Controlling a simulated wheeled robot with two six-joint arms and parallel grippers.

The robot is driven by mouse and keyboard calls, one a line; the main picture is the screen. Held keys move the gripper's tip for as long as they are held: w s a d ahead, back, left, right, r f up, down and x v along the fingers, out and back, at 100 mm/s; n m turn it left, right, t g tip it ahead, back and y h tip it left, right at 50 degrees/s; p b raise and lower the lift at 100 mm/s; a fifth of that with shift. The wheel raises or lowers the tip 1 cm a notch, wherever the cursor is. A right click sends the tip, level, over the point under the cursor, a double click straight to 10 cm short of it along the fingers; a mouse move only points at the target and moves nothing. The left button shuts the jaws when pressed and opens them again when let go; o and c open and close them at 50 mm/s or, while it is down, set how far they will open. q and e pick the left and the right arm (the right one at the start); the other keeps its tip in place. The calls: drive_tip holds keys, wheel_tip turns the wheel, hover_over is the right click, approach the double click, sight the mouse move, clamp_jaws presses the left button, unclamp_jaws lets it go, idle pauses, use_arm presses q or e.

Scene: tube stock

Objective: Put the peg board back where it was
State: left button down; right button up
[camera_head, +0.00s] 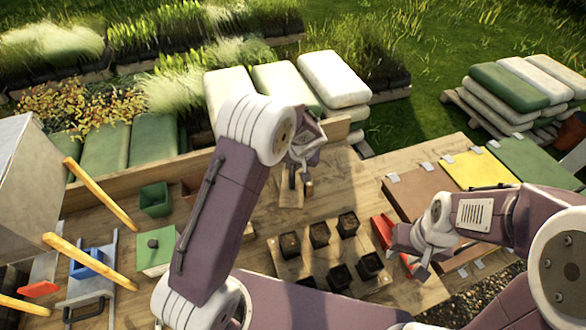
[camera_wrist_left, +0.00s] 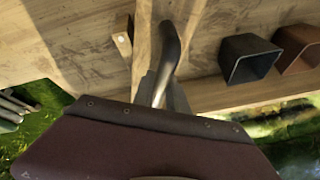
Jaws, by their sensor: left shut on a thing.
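My left gripper (camera_head: 298,170) is low over the back of the wooden bench, in front of the back ledge. It is shut on a dark upright handle-like part (camera_wrist_left: 170,50) that shows between its fingers in the left wrist view. A small pale wooden board (camera_head: 290,198), which I take to be the peg board, shows right below the gripper. The arm partly hides it, and I cannot tell whether it touches the bench.
Several black pots (camera_head: 319,234) stand on a wooden board in the middle. A green pot (camera_head: 155,199) and a brown pot stand at the back left. A red object (camera_head: 385,232) and coloured mats (camera_head: 475,170) lie right. Yellow handles (camera_head: 90,262) stick out at left.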

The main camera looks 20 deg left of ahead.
use_arm(q)
drive_tip(key=shift+f, duration=0.1)
drive_tip(key=shift+s+f, duration=0.1)
drive_tip(key=shift+f, duration=0.1)
drive_tip(key=shift+f+b, duration=0.4)
drive_tip(key=shift+b, duration=0.3)
drive_tip(key=c, duration=1.3)
unclamp_jaws()
